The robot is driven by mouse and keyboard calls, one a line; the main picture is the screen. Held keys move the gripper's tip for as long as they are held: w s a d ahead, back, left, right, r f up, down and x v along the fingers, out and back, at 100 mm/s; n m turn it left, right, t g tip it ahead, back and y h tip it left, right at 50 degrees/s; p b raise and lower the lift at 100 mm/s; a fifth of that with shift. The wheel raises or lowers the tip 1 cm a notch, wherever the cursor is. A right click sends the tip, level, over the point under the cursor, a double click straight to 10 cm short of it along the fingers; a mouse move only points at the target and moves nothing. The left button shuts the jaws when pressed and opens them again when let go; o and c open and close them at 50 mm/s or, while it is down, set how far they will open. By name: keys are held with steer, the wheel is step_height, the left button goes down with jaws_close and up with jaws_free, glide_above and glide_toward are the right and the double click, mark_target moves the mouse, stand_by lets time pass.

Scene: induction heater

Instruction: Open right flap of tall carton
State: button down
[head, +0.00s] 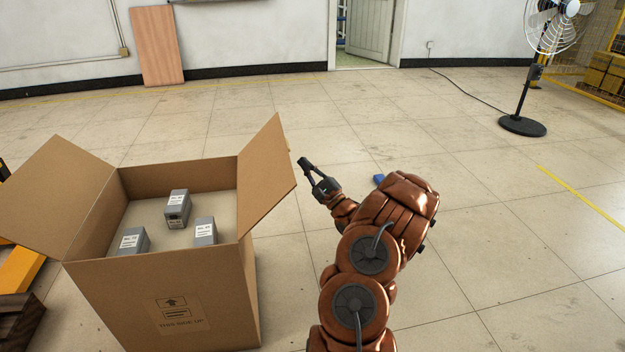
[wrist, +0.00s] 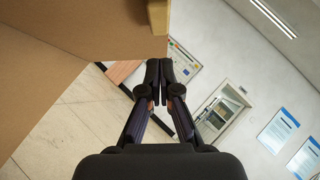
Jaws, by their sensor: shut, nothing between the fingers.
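The tall carton (head: 170,295) stands open at the left of the head view. Its right flap (head: 268,175) stands up and leans outward to the right. Its left flap (head: 58,195) leans outward to the left. My gripper (head: 304,162) is shut and empty, just right of the right flap's far upper edge. In the wrist view the shut fingertips (wrist: 159,65) are close to the edge of a brown cardboard panel (wrist: 105,25). I cannot tell whether they touch it.
Several grey boxes (head: 178,208) sit inside the carton. A fan (head: 522,125) stands at the far right, and a wooden board (head: 157,46) leans on the back wall. The floor to the right is mostly clear.

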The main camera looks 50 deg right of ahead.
mark_target(280, 149)
steer(key=shift+w+a+r+b, duration=0.35)
steer(key=shift+w+a+r, duration=0.25)
steer(key=shift+r, duration=0.15)
steer(key=shift+w+a+r+b, duration=0.35)
steer(key=shift+w+a+r, duration=0.2)
steer(key=shift+r, duration=0.2)
steer(key=shift+r, duration=0.1)
steer(key=r+p, duration=0.1)
steer(key=n+p, duration=0.1)
steer(key=p, duration=0.1)
steer(key=a+r+y+p, duration=0.1)
steer(key=shift+w+r+n+g+p, duration=0.3)
steer(key=shift+w+r+n+g, duration=0.05)
steer(key=shift+w+n+g, duration=0.05)
steer(key=r+p, duration=0.1)
steer(key=p, duration=0.1)
steer(key=w+a+r+n+g+y+p, duration=0.1)
steer(key=shift+a+n+p, duration=0.25)
steer(key=shift+n+p, duration=0.05)
steer(key=shift+p, duration=0.05)
steer(key=shift+w+a+r+n+p, duration=0.1)
steer(key=shift+w+a+n+p, duration=0.25)
steer(key=shift+p, duration=0.25)
